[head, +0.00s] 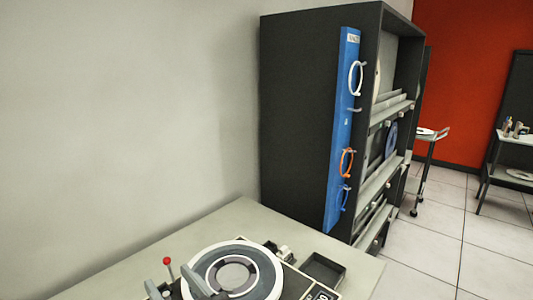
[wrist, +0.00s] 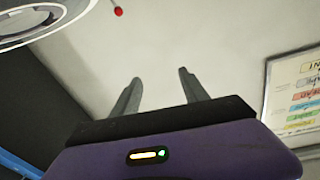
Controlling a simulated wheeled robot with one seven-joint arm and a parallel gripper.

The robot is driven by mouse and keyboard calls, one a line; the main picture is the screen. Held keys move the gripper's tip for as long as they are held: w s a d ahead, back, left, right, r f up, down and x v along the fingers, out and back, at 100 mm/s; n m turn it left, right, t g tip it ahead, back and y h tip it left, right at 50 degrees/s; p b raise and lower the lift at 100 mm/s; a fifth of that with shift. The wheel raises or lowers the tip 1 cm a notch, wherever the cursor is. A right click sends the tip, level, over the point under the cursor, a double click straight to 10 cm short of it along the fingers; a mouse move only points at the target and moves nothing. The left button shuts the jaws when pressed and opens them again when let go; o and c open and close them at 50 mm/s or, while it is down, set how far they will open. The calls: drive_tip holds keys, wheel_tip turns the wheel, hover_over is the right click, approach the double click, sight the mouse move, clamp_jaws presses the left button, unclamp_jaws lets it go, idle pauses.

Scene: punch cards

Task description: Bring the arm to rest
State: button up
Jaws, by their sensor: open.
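My gripper (wrist: 159,76) shows in the wrist view with its two grey fingers apart and nothing between them. The fingers stand out against a plain pale surface. I do not make out the gripper in the head view, so its height and distance from the desk cannot be told there.
A pale desk (head: 110,262) carries a machine with a round grey disc (head: 262,262), a red-knobbed lever (head: 167,261) and a black tray (head: 323,268). A dark cabinet (head: 305,110) with a blue panel (head: 342,130) stands behind. A poster (wrist: 298,90) hangs at right in the wrist view.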

drive_tip(key=s+d+f+m+t+h, duration=0.35)
drive_tip(key=s+d, duration=0.25)
drive_tip(key=d, duration=0.5)
drive_tip(key=s+d+f+m+t+h, duration=0.2)
drive_tip(key=s+d+f+m+h, duration=0.4)
drive_tip(key=d, duration=0.6)
drive_tip(key=s+d+f+g+h, duration=0.1)
drive_tip(key=s+d, duration=0.3)
drive_tip(key=s, duration=0.4)
drive_tip(key=s+d+f+n+g+h, duration=0.1)
drive_tip(key=s+d, duration=0.4)
drive_tip(key=s, duration=0.3)
drive_tip(key=s+d+f+n+g+h, duration=0.1)
drive_tip(key=s+d+g, duration=0.1)
drive_tip(key=s+d, duration=0.3)
drive_tip(key=s, duration=0.3)
drive_tip(key=shift+f, duration=0.35)
